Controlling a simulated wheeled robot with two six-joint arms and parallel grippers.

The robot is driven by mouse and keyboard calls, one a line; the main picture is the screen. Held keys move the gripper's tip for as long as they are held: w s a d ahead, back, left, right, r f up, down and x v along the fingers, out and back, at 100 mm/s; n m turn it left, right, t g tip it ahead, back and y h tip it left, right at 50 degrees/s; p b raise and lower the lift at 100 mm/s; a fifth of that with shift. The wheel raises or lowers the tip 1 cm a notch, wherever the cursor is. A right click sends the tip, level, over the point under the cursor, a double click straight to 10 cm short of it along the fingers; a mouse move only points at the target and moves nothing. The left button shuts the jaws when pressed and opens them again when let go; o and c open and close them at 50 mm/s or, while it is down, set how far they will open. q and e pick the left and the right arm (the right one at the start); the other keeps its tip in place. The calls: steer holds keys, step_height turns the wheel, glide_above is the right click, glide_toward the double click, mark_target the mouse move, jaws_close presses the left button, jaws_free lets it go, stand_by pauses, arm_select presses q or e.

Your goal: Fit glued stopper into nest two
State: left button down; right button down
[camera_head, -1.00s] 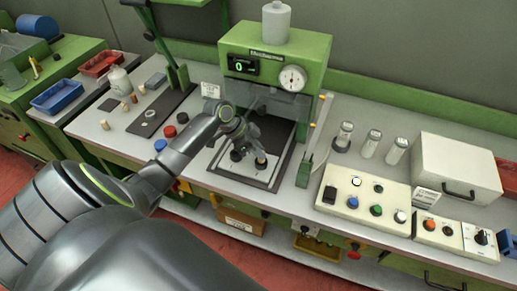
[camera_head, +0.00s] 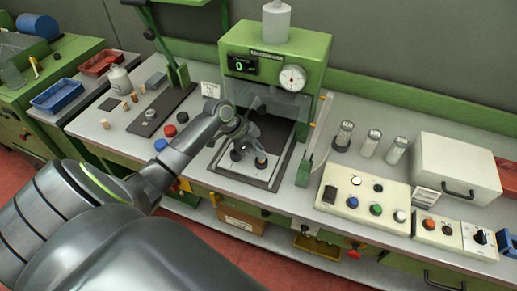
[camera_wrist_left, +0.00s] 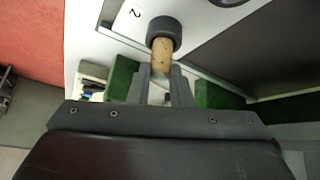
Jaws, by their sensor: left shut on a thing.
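My left gripper (camera_head: 256,148) reaches in under the green press, over the white nest plate (camera_head: 248,168). In the left wrist view its fingers (camera_wrist_left: 160,82) are shut on a tan cork stopper (camera_wrist_left: 162,56). The stopper's far end lines up with a dark round nest (camera_wrist_left: 164,29) beside a printed "2" (camera_wrist_left: 134,13). The end overlaps the nest's opening; I cannot tell how deep it sits. In the head view the nest under the gripper (camera_head: 260,162) shows as a small dark ring, with another nest (camera_head: 236,155) to its left. Glue is not discernible.
The green press (camera_head: 275,55) with dial and display stands over the plate, its clear guard (camera_head: 268,98) close above my gripper. A button panel (camera_head: 362,200) is to the right.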

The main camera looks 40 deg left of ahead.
arm_select(q)
steer(key=shift+f+b, duration=0.45)
steer(key=shift+f, duration=0.2)
stand_by(0.4)
steer(key=c, duration=1.2)
jaws_free()
steer(key=shift+c, duration=0.2)
steer(key=b+v, duration=0.2)
steer(key=v, duration=1.5)
steer(key=shift+r+b, duration=0.15)
steer(key=shift+b, duration=0.2)
steer(key=shift+s, duration=0.15)
steer(key=shift+a, duration=0.1)
